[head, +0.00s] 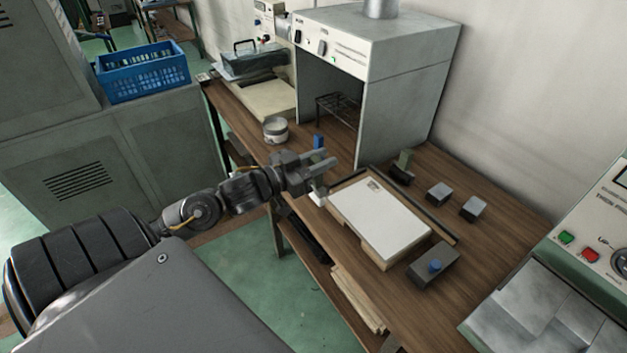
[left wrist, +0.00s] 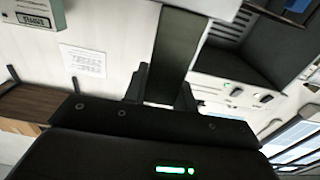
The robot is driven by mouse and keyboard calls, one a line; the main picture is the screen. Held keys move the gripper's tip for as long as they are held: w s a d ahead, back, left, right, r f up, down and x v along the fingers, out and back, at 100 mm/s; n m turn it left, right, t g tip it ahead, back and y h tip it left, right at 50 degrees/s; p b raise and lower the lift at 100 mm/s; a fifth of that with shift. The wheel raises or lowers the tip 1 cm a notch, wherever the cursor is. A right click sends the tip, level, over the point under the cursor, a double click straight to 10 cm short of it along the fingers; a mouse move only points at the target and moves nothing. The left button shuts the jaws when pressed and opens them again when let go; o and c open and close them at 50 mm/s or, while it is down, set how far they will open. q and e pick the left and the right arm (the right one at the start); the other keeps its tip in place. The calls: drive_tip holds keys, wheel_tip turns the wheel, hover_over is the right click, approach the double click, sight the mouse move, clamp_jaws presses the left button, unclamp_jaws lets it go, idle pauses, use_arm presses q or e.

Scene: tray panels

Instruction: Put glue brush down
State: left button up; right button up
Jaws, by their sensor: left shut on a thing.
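My left gripper (head: 326,171) is over the front edge of the wooden bench, beside the near left corner of the white panel. It is shut on the glue brush. The brush's blue end (head: 318,141) shows above the fingers and a pale end (head: 318,198) shows below them; the fingers hide its middle. In the left wrist view a dark, flat strip (left wrist: 176,45), seemingly the brush handle, stands between the fingers. I cannot tell whether the pale end touches the bench. A small round pot (head: 276,130) stands left of the gripper. My right gripper is not in view.
An open grey oven (head: 398,85) stands behind. Bare bench (head: 500,232) lies right of the grey blocks.

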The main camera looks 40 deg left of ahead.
use_arm(q)
drive_tip(key=w+a+f+p, duration=0.1)
drive_tip(key=w+a+f, duration=0.1)
drive_tip(key=w+a, duration=0.6)
drive_tip(key=w+a+f, duration=0.2)
drive_tip(key=w+f, duration=0.1)
drive_tip(key=f, duration=0.6)
drive_tip(key=shift+w+a+f, duration=0.15)
drive_tip(key=shift+w+a, duration=0.1)
drive_tip(key=shift+w, duration=0.05)
drive_tip(key=o, duration=1)
drive_tip(key=shift+f, duration=0.1)
drive_tip(key=b+v, duration=0.1)
drive_tip(key=v, duration=1.1)
drive_tip(key=shift+r, duration=0.25)
